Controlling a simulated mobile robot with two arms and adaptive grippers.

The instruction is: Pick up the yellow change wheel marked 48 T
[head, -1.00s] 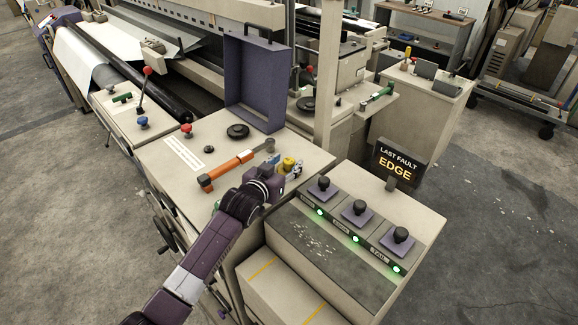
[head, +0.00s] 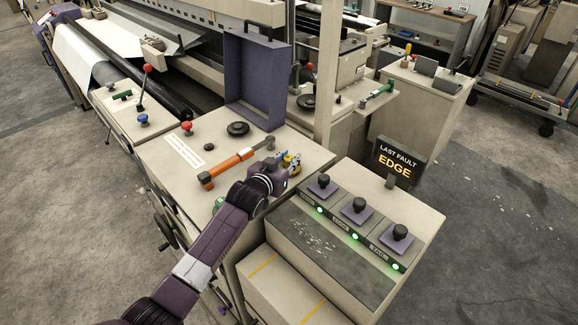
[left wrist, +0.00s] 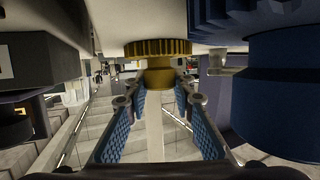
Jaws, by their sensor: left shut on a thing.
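The yellow change wheel (head: 292,161) shows in the head view at the right part of the loom's beige top, partly hidden by my left gripper (head: 285,168). In the left wrist view the yellow wheel (left wrist: 158,48) has a toothed rim with a narrower hub. My left gripper (left wrist: 158,92), with blue-padded fingers, is shut on the hub. No 48 T marking is readable. I cannot tell whether the wheel touches the surface. My right gripper is not in view.
A large blue toothed part (left wrist: 275,95) stands close beside the wheel in the wrist view. An orange-handled tool (head: 230,168) lies left of the gripper. A purple open case (head: 255,85) stands behind. The control box with black knobs (head: 360,207) is to the right.

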